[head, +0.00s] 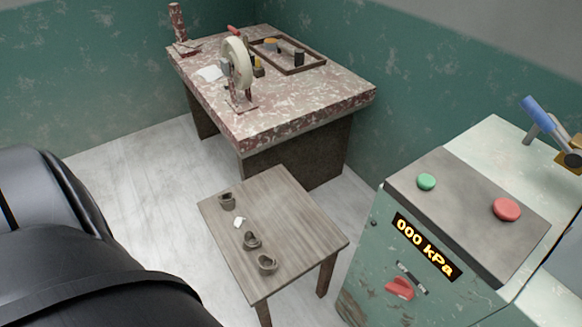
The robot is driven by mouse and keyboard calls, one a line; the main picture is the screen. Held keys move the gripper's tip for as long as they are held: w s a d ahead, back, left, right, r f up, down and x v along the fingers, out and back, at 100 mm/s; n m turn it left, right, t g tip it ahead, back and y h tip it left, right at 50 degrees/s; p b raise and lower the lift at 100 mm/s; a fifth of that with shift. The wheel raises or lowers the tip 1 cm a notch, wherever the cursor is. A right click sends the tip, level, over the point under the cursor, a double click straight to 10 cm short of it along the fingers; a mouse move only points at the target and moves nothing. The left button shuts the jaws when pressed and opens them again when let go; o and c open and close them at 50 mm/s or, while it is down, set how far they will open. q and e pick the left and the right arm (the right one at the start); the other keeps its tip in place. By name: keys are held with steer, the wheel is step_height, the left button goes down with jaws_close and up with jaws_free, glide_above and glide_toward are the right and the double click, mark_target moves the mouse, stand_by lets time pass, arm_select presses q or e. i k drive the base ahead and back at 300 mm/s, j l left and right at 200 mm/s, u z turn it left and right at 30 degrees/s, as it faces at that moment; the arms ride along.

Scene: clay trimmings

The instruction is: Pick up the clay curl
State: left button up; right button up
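Three grey-brown clay curls lie apart on a small wooden table (290,215), in a row near its left edge. The far clay curl (227,200) is nearest the table's left corner. The middle clay curl (251,240) and the near clay curl (267,264) lie closer to the front edge. A small white piece (239,222) lies between the far and middle curls; I cannot tell what it is. Neither of my grippers is in view. Large black rounded parts, which look like mine, fill the lower left.
A green machine (380,255) with buttons and a "000 kPa" display stands at right. The small table's right half is bare.

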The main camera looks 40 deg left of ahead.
mark_target(264, 272)
steer(key=k+j+z, duration=0.4)
steer(key=j, duration=0.3)
steer(key=k+j+z, duration=0.35)
steer(key=j, duration=0.35)
steer(key=k+j+z, duration=0.4)
steer(key=j, duration=0.15)
